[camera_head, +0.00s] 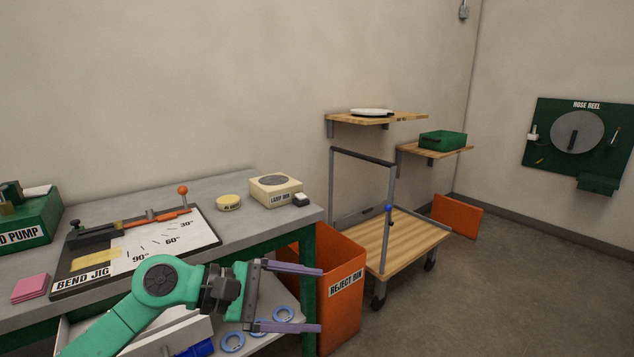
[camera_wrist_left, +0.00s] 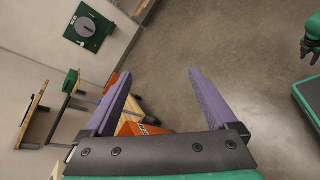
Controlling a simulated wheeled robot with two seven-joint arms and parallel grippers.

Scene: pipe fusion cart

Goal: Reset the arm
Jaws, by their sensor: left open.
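My left gripper (camera_head: 320,300) reaches in from the lower left in the head view, with its two purple fingers spread and nothing between them. It hangs in front of the workbench, before the orange reject bin. In the left wrist view the same open fingers (camera_wrist_left: 160,74) frame bare floor and part of the orange bin (camera_wrist_left: 135,127). The lever lies toward the 30° mark.
The bench (camera_head: 235,187) also carries a yellow tape roll (camera_head: 229,203), a cream box (camera_head: 275,190) and a green pump (camera_head: 30,220). The reject bin (camera_head: 340,310) stands at its right end, beside a wooden cart (camera_head: 400,240). Floor at right is clear.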

